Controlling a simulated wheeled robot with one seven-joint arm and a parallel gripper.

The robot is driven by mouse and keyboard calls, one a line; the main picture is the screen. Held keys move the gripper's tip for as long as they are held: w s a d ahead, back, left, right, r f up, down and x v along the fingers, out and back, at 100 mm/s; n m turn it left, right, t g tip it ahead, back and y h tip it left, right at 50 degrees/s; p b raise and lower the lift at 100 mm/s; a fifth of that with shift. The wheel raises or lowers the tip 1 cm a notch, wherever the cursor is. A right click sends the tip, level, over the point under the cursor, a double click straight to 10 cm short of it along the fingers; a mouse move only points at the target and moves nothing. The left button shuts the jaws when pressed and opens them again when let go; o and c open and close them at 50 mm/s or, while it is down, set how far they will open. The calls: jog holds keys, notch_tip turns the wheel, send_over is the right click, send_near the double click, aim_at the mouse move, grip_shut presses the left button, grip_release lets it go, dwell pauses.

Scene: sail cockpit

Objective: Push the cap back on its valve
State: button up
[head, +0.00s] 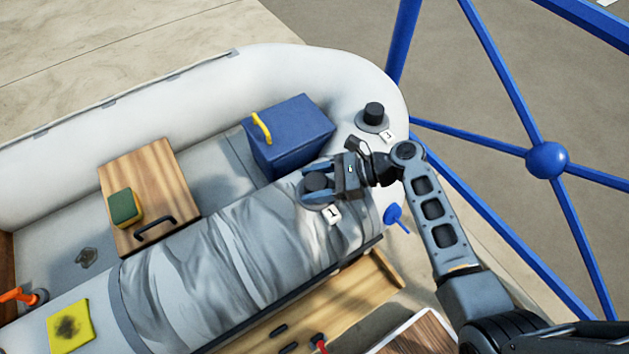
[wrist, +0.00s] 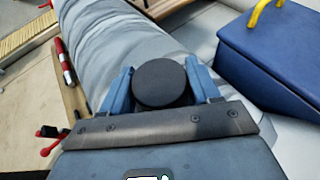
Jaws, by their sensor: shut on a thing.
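My gripper (head: 328,176) is at the grey tube end of the inflatable boat, at the valve marked 1 (head: 333,215). Its blue fingers are closed around a round black cap (head: 317,182), which also shows between them in the wrist view (wrist: 159,82). The cap is over the dark valve base (head: 314,196); I cannot tell whether it is seated. A second valve with a black cap (head: 374,112), marked 3, stands on the far tube corner.
A blue box (head: 292,138) with a yellow handle stands beside the gripper. A wooden seat board (head: 150,190) carries a green-yellow sponge (head: 124,207). A yellow patch (head: 68,326) lies at lower left. Blue frame bars (head: 480,140) rise at right.

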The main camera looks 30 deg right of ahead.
aim_at(327, 180)
jog(key=o, duration=0.9)
jog(key=shift+f, duration=0.1)
jog(key=shift+c, duration=0.2)
jog(key=shift+p+v, duration=1.9)
jog(key=shift+v, duration=1)
jog(key=shift+p+v, duration=1.15)
jog(key=shift+v, duration=1.45)
